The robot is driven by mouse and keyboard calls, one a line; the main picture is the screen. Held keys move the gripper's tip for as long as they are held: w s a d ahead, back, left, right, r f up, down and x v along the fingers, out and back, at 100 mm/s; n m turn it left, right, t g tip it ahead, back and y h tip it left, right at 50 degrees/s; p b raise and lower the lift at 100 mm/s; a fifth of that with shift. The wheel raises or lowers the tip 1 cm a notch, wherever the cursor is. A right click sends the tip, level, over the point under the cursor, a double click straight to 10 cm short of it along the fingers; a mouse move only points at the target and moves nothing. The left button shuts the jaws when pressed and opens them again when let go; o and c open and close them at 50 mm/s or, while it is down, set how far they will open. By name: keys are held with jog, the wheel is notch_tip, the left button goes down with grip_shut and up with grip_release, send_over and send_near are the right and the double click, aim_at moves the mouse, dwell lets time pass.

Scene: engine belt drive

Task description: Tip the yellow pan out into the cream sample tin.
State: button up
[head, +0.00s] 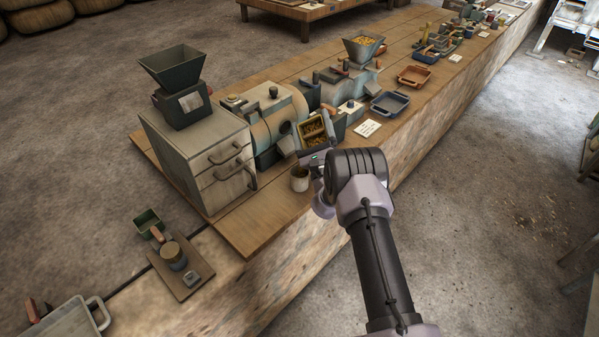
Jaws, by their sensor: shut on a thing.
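The yellow pan (316,126) is in the head view, beside the round-bodied machine. It is tilted, and brown grainy material shows inside it. My gripper (316,153) is at the pan's near lower edge and is shut on it; the fingertips are mostly hidden by the wrist. The cream sample tin (299,181) stands upright on the bench, below and slightly left of the pan, close to my gripper's left side. Its dark opening faces up, but what is inside is too small to tell.
A grey drawer cabinet (197,158) with a hopper stands left of the tin. The machine (272,122) is behind it. A blue tray (390,103) and a white card (367,128) lie right of the pan. The bench's front left corner (255,222) is clear.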

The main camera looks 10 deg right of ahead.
jog(key=shift+s+a+r+n+t+y+b, duration=0.25)
jog(key=shift+n+y+b, duration=0.45)
jog(key=shift+n+y, duration=0.25)
jog(key=shift+s+a+r+n+t+y+b, duration=0.25)
jog(key=shift+n+y+b, duration=0.45)
jog(key=shift+n, duration=0.35)
jog(key=shift+s+a+r+n+t+y+b, duration=0.2)
jog(key=shift+a+r+n+t+y+b, duration=0.1)
jog(key=shift+n+y+b, duration=0.55)
dwell(0.3)
jog(key=shift+s+a+r+n+y+b, duration=0.1)
jog(key=shift+s+a+n+y+b, duration=0.35)
jog(key=shift+n+y, duration=0.45)
jog(key=shift+s+a+r+n+y+b, duration=0.1)
jog(key=shift+s+a+n+y+b, duration=0.3)
jog(key=shift+n+y, duration=0.5)
jog(key=shift+s+a+r+n+g+y, duration=0.1)
jog(key=shift+a+n+g+y, duration=0.15)
jog(key=shift+n+y, duration=0.6)
jog(key=shift+s+a+r+n+g+y, duration=0.1)
jog(key=shift+a+n+g+y, duration=0.15)
jog(key=shift+n+y, duration=0.55)
